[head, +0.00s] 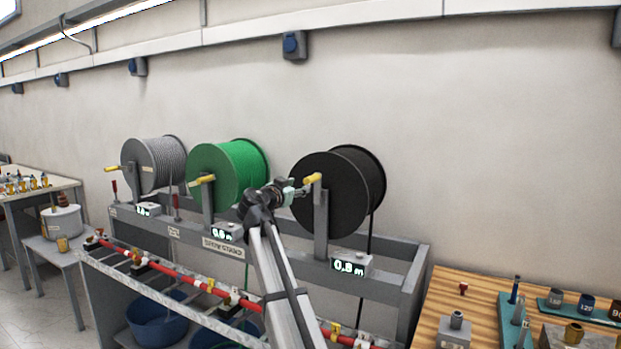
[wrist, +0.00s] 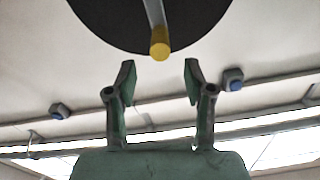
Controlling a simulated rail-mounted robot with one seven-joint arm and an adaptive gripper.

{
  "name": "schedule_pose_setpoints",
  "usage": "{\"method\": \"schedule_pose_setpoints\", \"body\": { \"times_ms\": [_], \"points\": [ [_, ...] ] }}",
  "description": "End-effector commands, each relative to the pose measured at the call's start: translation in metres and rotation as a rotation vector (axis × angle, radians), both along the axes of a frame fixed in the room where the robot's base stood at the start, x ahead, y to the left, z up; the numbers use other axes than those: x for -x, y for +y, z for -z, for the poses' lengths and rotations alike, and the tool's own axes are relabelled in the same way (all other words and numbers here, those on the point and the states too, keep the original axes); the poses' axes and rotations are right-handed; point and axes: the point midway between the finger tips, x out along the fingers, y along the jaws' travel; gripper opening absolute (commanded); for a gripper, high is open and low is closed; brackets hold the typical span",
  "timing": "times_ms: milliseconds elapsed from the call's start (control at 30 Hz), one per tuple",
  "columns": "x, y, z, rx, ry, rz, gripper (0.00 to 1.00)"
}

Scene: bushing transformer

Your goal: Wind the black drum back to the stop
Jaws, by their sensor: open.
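The black drum (head: 330,195) is on the rack at the right of the row of drums, with a black cable hanging down from it. Its crank has a yellow handle (head: 312,178), which also shows in the wrist view (wrist: 160,44) at the end of a grey crank arm. A display below the drum (head: 350,266) appears to read 0.8 m. My gripper (head: 303,189) is open and empty close to the yellow handle. In the wrist view its two fingers (wrist: 160,80) stand apart, and the handle's end lies between and just beyond the fingertips, apart from both.
A green drum (head: 228,175) and a grey drum (head: 154,165) with their own cranks stand to the left on the rack. A red bar (head: 180,272) runs along the rack's front. A wooden bench (head: 450,290) with small parts is at the right.

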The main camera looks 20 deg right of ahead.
Motion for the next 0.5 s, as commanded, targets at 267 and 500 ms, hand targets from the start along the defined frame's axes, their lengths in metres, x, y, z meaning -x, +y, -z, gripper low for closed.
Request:
{"method": "schedule_pose_setpoints", "body": {
  "times_ms": [267, 500],
  "points": [
    [-0.036, -0.044, -0.003, -0.001, 0.002, 0.002, 0.53],
    [-0.053, -0.066, -0.001, 0.0, 0.001, 0.0, 0.53]
  ]
}}
